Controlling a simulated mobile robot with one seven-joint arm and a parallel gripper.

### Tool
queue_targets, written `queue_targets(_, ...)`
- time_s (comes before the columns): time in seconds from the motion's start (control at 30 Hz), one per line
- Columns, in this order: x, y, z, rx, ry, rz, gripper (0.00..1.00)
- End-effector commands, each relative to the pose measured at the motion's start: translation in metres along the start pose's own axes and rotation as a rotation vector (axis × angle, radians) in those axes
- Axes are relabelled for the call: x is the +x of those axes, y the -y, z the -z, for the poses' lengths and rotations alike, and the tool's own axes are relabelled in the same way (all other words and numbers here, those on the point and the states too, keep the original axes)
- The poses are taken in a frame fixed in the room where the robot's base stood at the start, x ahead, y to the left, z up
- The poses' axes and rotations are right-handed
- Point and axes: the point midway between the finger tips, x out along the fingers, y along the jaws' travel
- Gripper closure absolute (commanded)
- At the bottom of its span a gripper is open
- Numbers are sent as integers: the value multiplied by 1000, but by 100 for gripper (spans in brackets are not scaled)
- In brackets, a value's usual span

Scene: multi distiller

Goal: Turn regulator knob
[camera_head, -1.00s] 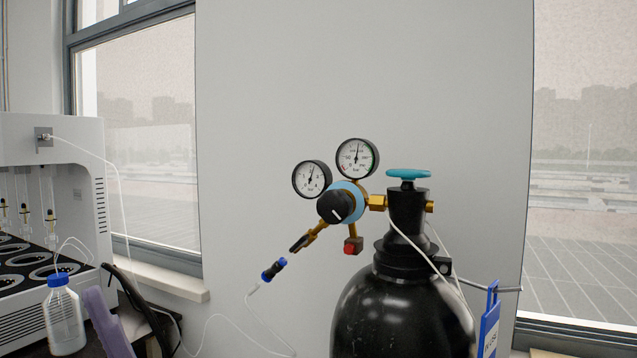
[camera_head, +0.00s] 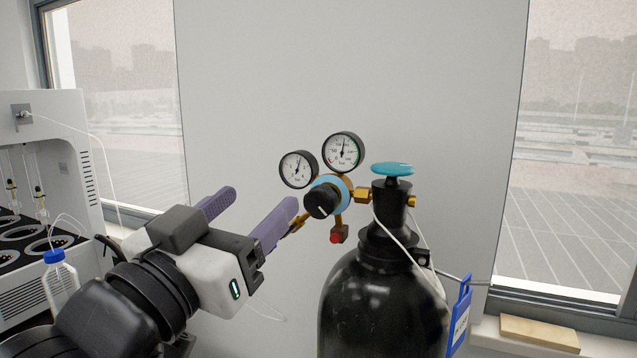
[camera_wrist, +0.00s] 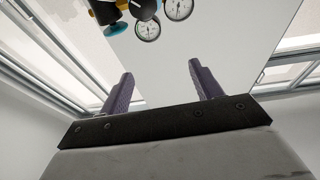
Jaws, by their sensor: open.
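The black regulator knob (camera_head: 321,201) with a white mark sits on the front of the blue and brass regulator (camera_head: 345,187), below two round gauges. My gripper (camera_head: 255,210) is open and empty, with two purple fingers, to the left of the knob and apart from it. In the wrist view my gripper (camera_wrist: 163,85) has its fingers spread with nothing between them. The knob (camera_wrist: 143,8) is cut by the top edge there, beyond the fingers, beside the gauges.
A black gas cylinder (camera_head: 380,295) with a teal valve wheel (camera_head: 393,169) stands right of the regulator. A blue tag (camera_head: 460,315) hangs beside it. A white machine (camera_head: 55,165) and a blue-capped bottle (camera_head: 60,280) are at left. The wall behind is bare.

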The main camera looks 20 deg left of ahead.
Motion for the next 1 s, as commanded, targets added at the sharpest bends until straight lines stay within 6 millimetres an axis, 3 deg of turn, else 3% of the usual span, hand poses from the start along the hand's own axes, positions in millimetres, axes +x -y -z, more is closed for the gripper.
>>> queue_targets(0.13,-1,-7,-22,-14,196,-13,36)
queue_targets(0.37,9,-10,-34,-24,261,-21,36)
queue_targets(0.8,95,-12,-54,-24,257,-22,36)
queue_targets(1.0,122,-12,-62,-23,255,-20,36)
